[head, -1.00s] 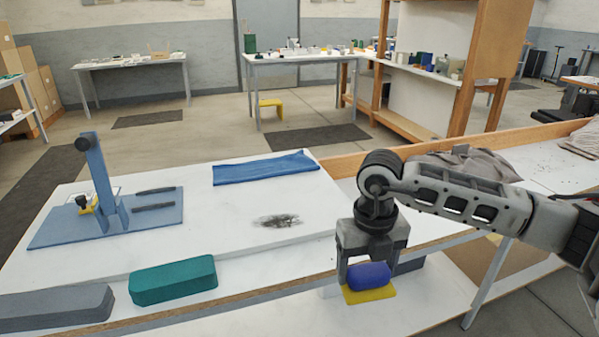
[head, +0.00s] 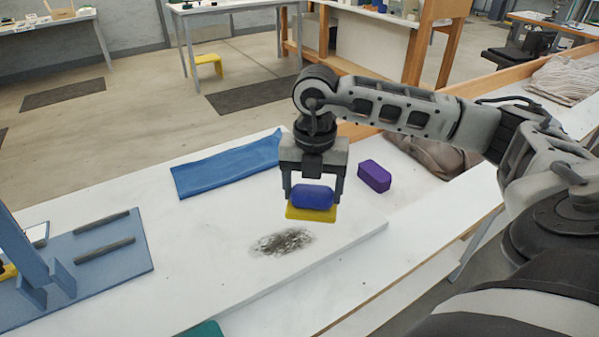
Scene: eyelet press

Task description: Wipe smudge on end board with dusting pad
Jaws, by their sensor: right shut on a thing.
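The dusting pad has a blue grip block (head: 313,196) on a yellow base (head: 311,214). My right gripper (head: 313,190) is shut on the blue block and holds the pad with its yellow side down. The dark, sooty smudge (head: 283,242) is on the white end board (head: 210,255). The pad shows just behind and slightly right of the smudge in the head view. I cannot tell whether the pad touches the board or hovers over it. My left gripper is not in view.
A folded blue cloth (head: 226,165) lies behind the smudge. A purple block (head: 374,176) lies right of the gripper, near a brown-grey cloth (head: 432,156). The blue press base (head: 85,262) is at left. A teal block (head: 205,329) shows at the bottom edge.

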